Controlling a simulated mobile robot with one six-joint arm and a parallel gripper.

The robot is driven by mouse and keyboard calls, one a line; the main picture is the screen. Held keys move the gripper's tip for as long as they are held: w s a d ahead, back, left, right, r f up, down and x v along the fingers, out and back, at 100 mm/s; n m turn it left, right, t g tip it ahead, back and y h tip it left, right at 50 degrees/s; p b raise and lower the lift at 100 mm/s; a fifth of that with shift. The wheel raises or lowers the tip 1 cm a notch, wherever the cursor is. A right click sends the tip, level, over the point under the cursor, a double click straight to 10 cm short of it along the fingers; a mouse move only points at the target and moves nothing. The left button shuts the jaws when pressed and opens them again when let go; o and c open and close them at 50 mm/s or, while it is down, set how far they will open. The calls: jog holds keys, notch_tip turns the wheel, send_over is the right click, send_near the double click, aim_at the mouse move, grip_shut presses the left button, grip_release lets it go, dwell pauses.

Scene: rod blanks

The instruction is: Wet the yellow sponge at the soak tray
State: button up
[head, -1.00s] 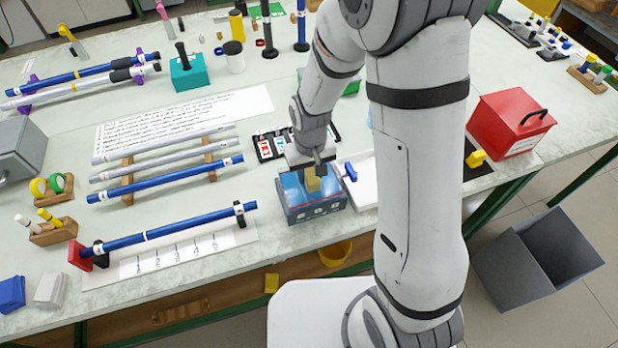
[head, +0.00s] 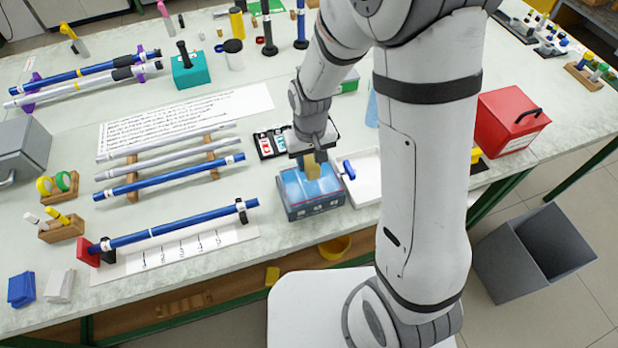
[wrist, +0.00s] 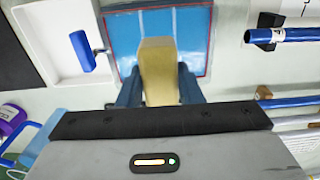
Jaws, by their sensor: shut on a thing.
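My gripper (head: 313,160) points down over the soak tray and is shut on the yellow sponge (head: 313,172). In the wrist view the sponge (wrist: 158,70) sits between the two dark fingers of my gripper (wrist: 158,88). The sponge looks tan-yellow there. The soak tray (head: 318,208) is a blue-grey box with light blue inside, at the bench's front edge. In the wrist view its blue inside (wrist: 193,32) lies beyond and around the sponge. I cannot tell whether the sponge touches the water.
A white tray (head: 366,188) with a blue-handled tool (head: 349,169) stands right of the soak tray. A blue rod (head: 175,226) lies on stands to the left, with more rods on a rack behind. A red box (head: 505,125) is at the right. A grey bin (head: 535,258) stands on the floor.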

jog(key=shift+r, duration=0.15)
dwell(0.3)
jog(key=shift+r+p, duration=1.4)
jog(key=shift+r, duration=0.55)
jog(key=shift+f, duration=0.15)
